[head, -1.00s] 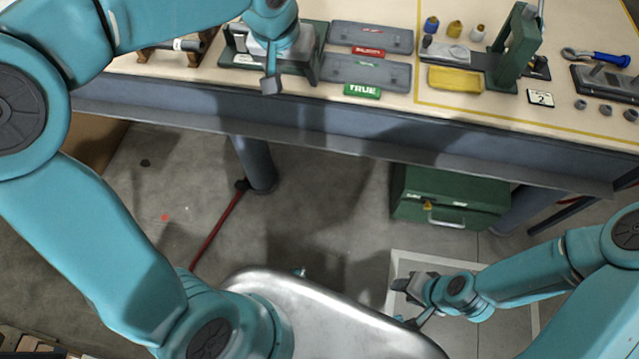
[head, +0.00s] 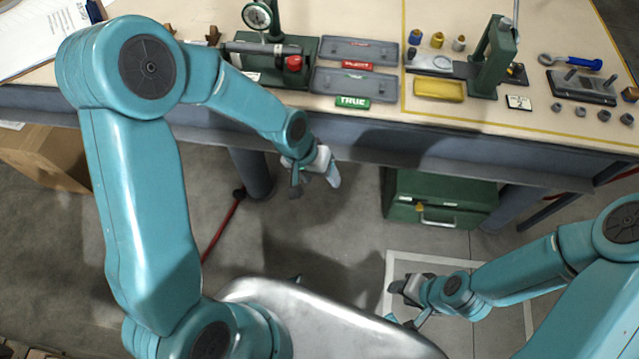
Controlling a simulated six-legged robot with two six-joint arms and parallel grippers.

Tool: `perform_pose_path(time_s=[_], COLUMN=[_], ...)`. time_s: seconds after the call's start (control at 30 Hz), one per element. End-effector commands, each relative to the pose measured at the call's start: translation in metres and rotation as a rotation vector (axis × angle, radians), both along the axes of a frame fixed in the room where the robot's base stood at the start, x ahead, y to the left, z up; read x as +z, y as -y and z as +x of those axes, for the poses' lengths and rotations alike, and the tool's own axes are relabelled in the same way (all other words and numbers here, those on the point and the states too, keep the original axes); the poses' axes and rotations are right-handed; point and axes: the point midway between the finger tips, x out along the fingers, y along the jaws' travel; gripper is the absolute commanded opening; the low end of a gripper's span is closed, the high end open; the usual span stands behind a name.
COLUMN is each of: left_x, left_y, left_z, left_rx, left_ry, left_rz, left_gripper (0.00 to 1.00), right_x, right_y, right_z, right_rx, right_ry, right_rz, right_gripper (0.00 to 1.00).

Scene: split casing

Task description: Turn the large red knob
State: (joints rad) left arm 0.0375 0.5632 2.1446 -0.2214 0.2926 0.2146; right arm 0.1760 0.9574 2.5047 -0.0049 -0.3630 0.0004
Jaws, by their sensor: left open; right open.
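The red knob (head: 294,62) sits at the right end of a green fixture (head: 305,45) with a dial gauge (head: 257,16), on the bench at the top of the head view. A dark bar lies along the fixture to the left of the knob. My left gripper (head: 314,184) is open and empty, in front of the bench edge and apart from the knob, lower in the picture. My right gripper (head: 404,303) is open and empty, low in the picture over the floor, far from the knob.
Two grey trays, labelled in red and in green TRUE (head: 352,102), lie right of the fixture. A green case (head: 440,200) is under the bench.

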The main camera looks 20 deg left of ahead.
Motion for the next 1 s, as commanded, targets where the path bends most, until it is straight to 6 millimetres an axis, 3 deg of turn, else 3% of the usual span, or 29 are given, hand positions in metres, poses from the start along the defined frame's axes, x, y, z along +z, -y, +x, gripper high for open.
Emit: perform_pose_path(time_s=[0.3, 0.87, 0.93, 1.0], left_x=[-0.022, -0.023, -0.034, -0.054], left_y=[0.009, 0.008, 0.007, 0.010], left_z=[-0.020, -0.021, -0.029, -0.053], left_rx=[0.005, 0.009, 0.014, 0.014], left_ry=[-0.021, -0.024, -0.057, -0.133], left_rz=[-0.029, -0.030, -0.032, -0.040], left_gripper=[0.64, 0.64, 0.64, 0.64], right_x=[0.008, 0.007, 0.008, 0.008], right_y=[0.000, 0.000, 0.000, 0.000], right_z=[0.000, 0.000, 0.000, 0.000], right_rx=[0.000, 0.000, 0.000, 0.000], right_ry=[0.000, 0.000, 0.000, 0.000], right_rz=[0.000, 0.000, 0.000, 0.000], right_gripper=[0.43, 0.43, 0.43, 0.43])
